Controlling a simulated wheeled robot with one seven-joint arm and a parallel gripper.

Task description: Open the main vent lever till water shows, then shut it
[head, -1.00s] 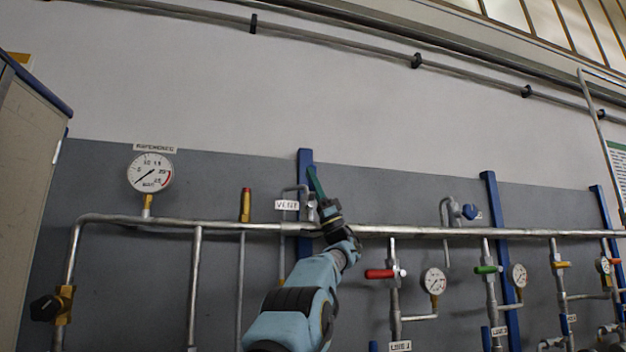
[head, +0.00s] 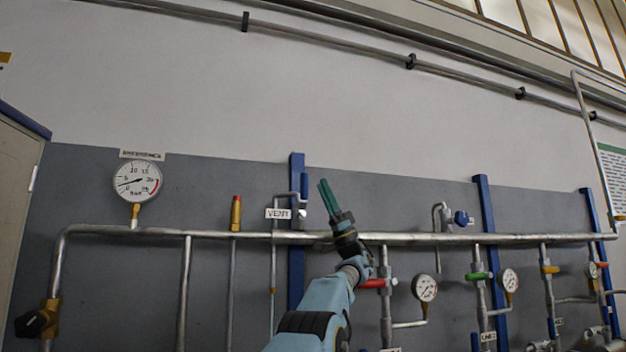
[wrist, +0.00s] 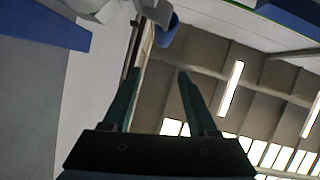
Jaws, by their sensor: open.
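The vent valve (head: 299,213) sits on the long horizontal pipe beside the VENT label (head: 278,213). Its blue lever (head: 304,186) points up in front of a blue post. My gripper (head: 322,184) is open and empty, just right of the lever, with its green fingers pointing up. In the wrist view the lever's blue end (wrist: 167,30) shows beyond the fingertips (wrist: 158,73), apparently apart from them. Part of the grey valve body (wrist: 92,8) shows at the top. A thin vent pipe (head: 273,262) runs down below the label; I cannot make out water there.
A round pressure gauge (head: 137,182) stands at the left. The long header pipe (head: 450,238) passes behind my arm. Red (head: 373,284), green (head: 479,276) and yellow (head: 550,269) valve handles are to the right.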

